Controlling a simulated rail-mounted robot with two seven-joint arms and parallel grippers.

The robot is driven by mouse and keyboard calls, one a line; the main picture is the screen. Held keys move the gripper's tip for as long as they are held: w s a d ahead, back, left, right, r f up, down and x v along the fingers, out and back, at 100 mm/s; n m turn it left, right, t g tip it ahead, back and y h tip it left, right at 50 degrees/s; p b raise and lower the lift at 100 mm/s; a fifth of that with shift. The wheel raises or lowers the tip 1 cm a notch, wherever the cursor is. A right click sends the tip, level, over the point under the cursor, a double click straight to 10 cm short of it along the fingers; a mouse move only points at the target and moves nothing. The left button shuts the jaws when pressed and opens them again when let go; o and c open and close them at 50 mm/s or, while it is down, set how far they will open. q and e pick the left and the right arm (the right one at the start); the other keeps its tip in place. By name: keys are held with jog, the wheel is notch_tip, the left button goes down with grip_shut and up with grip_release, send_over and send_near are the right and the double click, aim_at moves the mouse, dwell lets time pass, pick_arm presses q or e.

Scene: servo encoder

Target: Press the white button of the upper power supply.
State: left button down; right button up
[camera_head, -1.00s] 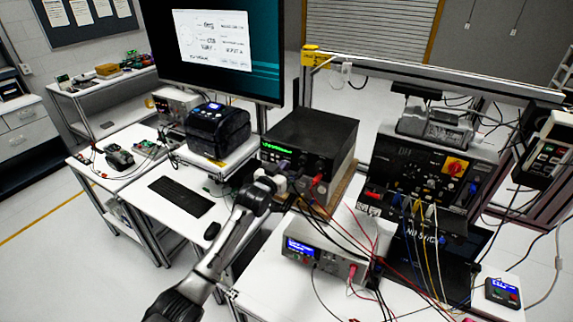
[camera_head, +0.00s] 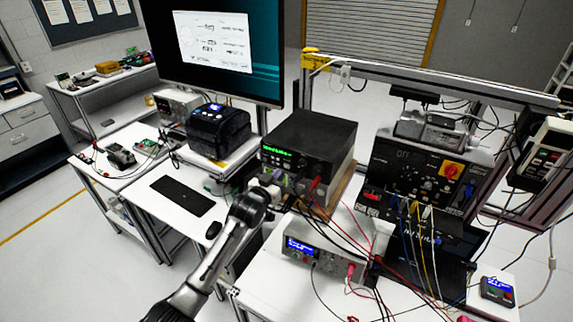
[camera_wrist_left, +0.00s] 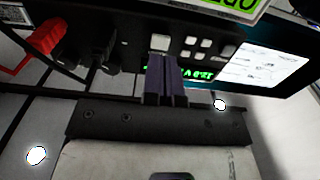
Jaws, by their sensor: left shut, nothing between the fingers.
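The upper power supply (camera_head: 315,135) is a black box with a green display, on a shelf at mid-table. My left gripper (camera_head: 277,180) is in front of the lower left of this panel. In the wrist view its dark fingers (camera_wrist_left: 162,66) are shut and empty, with tips at or very near the panel beside the small buttons. Contact cannot be told, and the fingers hide part of the panel. My right gripper is out of view.
A grey lower power supply (camera_head: 325,248) with a blue display stands below. A red plug (camera_wrist_left: 38,45) and cables are near the panel. A printer (camera_head: 218,130) and keyboard (camera_head: 181,196) are to the left, a black control unit (camera_head: 425,175) to the right.

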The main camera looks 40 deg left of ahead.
pick_arm(q)
jog(key=shift+s+d+p, duration=0.2)
jog(key=shift+s+p, duration=0.75)
jog(key=shift+s, duration=0.55)
jog(key=shift+s+d+p, duration=0.2)
jog(key=shift+s+p, duration=0.75)
jog(key=shift+s, duration=0.5)
jog(key=w+a+r+t+b, duration=0.25)
jog(key=w+r, duration=0.25)
jog(key=r, duration=0.7)
jog(key=w+a+f, duration=0.1)
jog(key=w+a+f+g, duration=0.1)
jog(key=f, duration=0.1)
jog(key=w+a+f+g, duration=0.1)
jog(key=f, duration=0.1)
jog(key=shift+w+n+g, duration=0.15)
jog(key=shift+n+g, duration=0.1)
jog(key=shift+n, duration=0.05)
